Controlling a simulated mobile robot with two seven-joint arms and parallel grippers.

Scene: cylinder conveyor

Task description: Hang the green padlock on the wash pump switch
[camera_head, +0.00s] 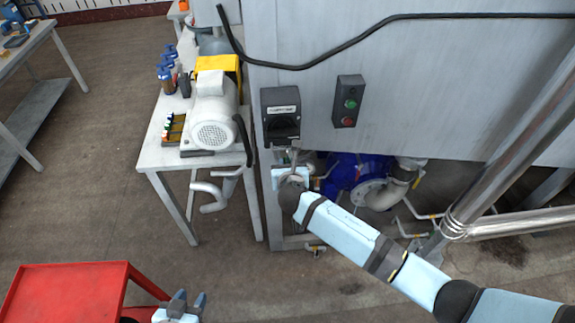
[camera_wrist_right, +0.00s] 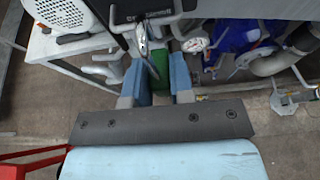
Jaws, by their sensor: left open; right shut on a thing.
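The wash pump switch (camera_head: 281,113) is a black box with a pale label and dark knob on the grey cabinet face. My right gripper (camera_head: 291,171) is just below it. In the right wrist view, my right gripper (camera_wrist_right: 160,80) is shut on the green padlock (camera_wrist_right: 159,64), between its blue fingers. The padlock's silver shackle (camera_wrist_right: 141,40) points up toward the dark switch underside. I cannot tell whether the shackle passes through the switch. In the head view the padlock is mostly hidden by the gripper. My left gripper (camera_head: 187,302) is open and empty at the bottom, beside the red cart.
A red and green button box (camera_head: 348,101) is right of the switch. A table (camera_head: 152,156) with a white motor (camera_head: 212,115) stands left. A red cart (camera_head: 70,290) is at lower left.

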